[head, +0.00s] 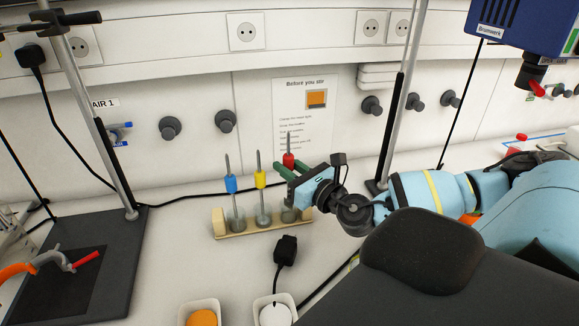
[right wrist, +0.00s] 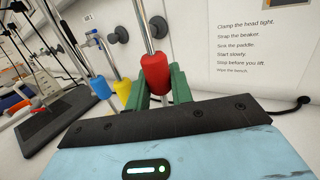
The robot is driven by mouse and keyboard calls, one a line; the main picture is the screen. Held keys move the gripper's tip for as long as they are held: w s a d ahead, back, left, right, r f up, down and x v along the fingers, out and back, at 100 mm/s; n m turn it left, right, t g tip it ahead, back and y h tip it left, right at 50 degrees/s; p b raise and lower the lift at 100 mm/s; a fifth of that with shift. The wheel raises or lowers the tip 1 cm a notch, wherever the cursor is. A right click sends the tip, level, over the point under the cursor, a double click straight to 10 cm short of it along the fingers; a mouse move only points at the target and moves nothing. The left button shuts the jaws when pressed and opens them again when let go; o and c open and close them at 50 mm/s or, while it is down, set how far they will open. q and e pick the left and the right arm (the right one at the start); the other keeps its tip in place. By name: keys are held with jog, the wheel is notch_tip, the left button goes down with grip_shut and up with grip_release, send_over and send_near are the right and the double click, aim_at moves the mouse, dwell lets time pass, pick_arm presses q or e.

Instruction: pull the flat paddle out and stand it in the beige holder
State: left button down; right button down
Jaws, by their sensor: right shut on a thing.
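The beige holder (head: 250,231) stands on the white bench with three stirrers in a row. They have a blue collar (head: 231,184), a yellow collar (head: 260,180) and a red collar (head: 288,160). The red one, at the right end, sits higher than the others. My right gripper (head: 284,169) reaches in from the right, its green fingers shut on the red-collared stirrer. In the right wrist view the red collar (right wrist: 155,74) stands between the green fingers. I cannot tell from the stirrers' lower ends which is the flat paddle. My left gripper is not in view.
A stand with a dark base (head: 75,285) and a red-tipped clamp (head: 86,258) is at left. A blue stirrer motor (head: 520,25) hangs at upper right. A black plug (head: 285,250) and two small bowls, with orange (head: 203,317) and white contents (head: 275,314), lie in front.

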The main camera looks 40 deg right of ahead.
jog(key=shift+f+b, duration=0.35)
jog(key=shift+f, duration=1.15)
dwell(0.4)
jog(key=c, duration=1.1)
grip_release()
jog(key=shift+c, duration=0.2)
